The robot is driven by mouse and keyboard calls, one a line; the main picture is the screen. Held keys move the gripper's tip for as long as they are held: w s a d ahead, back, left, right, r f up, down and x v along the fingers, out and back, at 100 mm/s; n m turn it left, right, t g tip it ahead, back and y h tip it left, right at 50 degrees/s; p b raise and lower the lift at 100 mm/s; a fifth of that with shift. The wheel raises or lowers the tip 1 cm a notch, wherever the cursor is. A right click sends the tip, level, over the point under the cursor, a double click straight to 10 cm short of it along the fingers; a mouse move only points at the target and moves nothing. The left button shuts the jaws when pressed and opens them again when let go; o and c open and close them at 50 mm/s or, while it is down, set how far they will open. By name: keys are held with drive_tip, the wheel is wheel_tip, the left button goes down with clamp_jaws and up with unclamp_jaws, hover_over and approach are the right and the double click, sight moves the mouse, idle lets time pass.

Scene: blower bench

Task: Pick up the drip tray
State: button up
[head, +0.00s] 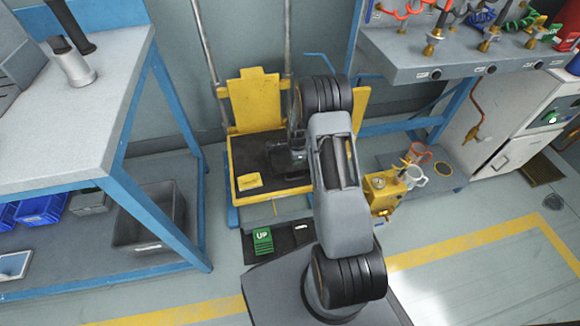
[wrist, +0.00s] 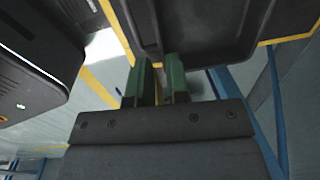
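A dark, shallow tray, which looks like the drip tray (head: 255,155), lies on the yellow platform of a lift in the head view. Its underside or rim fills the top of the wrist view (wrist: 205,30). My gripper (wrist: 160,62) shows two green fingers with a narrow gap between them; they are parted. The fingertips are close to the tray's dark edge in the wrist view; I cannot tell whether they touch it. In the head view my gripper (head: 292,155) is at the tray's right part, and my arm hides that side.
A yellow note (head: 249,181) lies at the tray's front left. A workbench (head: 85,120) stands at left, with a grey bin (head: 150,215) below. A yellow valve block (head: 383,190) stands right of my arm. A green "UP" block (head: 262,241) is in front of the lift.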

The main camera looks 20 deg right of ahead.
sight(295, 171)
drive_tip(key=f, duration=0.2)
drive_tip(key=f+b, duration=0.1)
drive_tip(key=f, duration=0.1)
drive_tip(key=shift+w+f, duration=0.2)
drive_tip(key=shift+f, duration=0.2)
drive_tip(key=shift+w+f+b, duration=0.15)
drive_tip(key=shift+f+b, duration=1.7)
drive_tip(key=shift+f, duration=0.8)
clamp_jaws()
drive_tip(key=shift+r, duration=0.1)
